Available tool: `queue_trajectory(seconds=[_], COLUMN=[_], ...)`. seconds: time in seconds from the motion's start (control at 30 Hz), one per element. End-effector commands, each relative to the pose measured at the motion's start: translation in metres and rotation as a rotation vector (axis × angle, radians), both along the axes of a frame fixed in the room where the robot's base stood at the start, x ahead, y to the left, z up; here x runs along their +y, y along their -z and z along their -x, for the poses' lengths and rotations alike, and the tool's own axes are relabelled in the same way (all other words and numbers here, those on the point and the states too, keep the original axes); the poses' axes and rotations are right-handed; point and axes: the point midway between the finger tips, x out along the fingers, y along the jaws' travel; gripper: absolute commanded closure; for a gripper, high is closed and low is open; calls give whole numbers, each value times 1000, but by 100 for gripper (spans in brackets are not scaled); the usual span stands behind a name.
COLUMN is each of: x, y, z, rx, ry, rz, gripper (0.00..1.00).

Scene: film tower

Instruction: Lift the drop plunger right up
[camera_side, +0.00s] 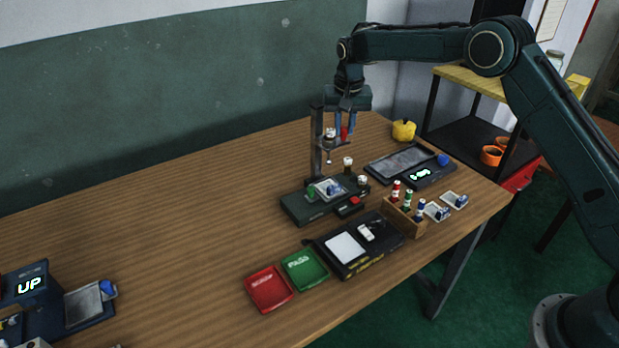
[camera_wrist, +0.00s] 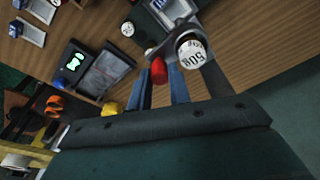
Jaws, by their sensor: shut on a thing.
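The drop plunger hangs on a dark upright post (camera_side: 316,145) above a dark test base (camera_side: 310,207). It has a white weight (camera_side: 330,133) with black lettering, which also shows in the wrist view (camera_wrist: 192,47), and a thin rod ending in a small disc below. A red knob (camera_wrist: 159,70) sits beside the weight. My gripper (camera_side: 345,131) has its blue fingers shut on the red knob, well above the base. The disc is apart from the small pale plate with a blue part (camera_side: 332,190) on the base. The knob's joint to the plunger is hidden.
A grey-topped unit (camera_side: 400,160), a wooden rack of bottles (camera_side: 405,213), a scale and red (camera_side: 268,288) and green trays stand around. The table's left middle is clear.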

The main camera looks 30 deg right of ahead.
Motion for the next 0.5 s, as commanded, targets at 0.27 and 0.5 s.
queue_trajectory(seconds=[0.27,0.5], x=[-1,-1], y=[-13,-23], z=[0,-1], rx=[-3,-4], ry=[2,2], rz=[0,1], gripper=[97,97])
